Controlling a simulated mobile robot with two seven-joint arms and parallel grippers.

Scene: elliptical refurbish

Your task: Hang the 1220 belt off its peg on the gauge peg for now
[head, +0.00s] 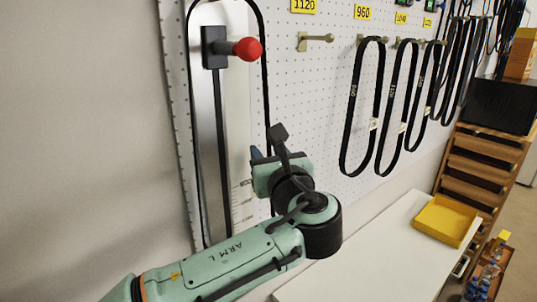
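A long black belt (265,88) hangs in a tall loop around the grey gauge strip (206,130); its top is cut off by the picture's upper edge. No number is readable on it. The gauge has a dark block with a red-tipped peg (248,49), which lies inside the loop's outline. My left gripper (268,147) is at the loop's right strand, below the red tip; its fingers are seen edge-on, and I cannot tell whether they grip the belt. No 1220 label is readable. My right gripper is out of view.
Below are a white bench top (365,255) and a yellow tray (443,220).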

